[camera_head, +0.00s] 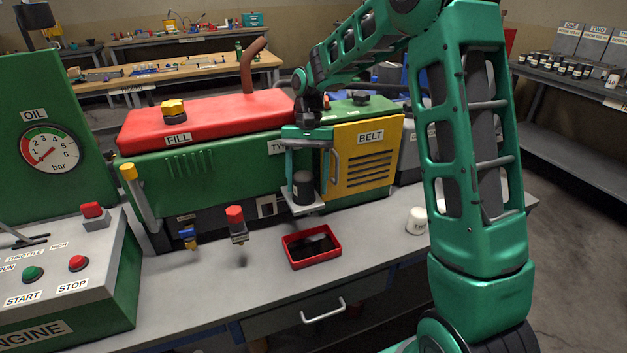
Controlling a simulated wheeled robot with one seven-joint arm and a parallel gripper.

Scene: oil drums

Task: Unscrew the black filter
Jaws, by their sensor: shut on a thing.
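The black filter (303,187) is a dark upright cylinder at the front of the green engine (215,160), on a grey mount or ledge (302,209). My gripper (302,180) comes down from above with its green fingers on both sides of the filter, shut on it. The fingers cover part of the filter's sides and the label behind, of which only "TY" shows. Whether the filter's threads are engaged cannot be seen.
A red tray (312,246) with a dark inside lies on the bench below the filter. A white cup-like item (417,220) stands at right. A red-capped valve (236,222) and a blue valve (188,237) stick out at left. The yellow BELT door (361,157) is close at right.

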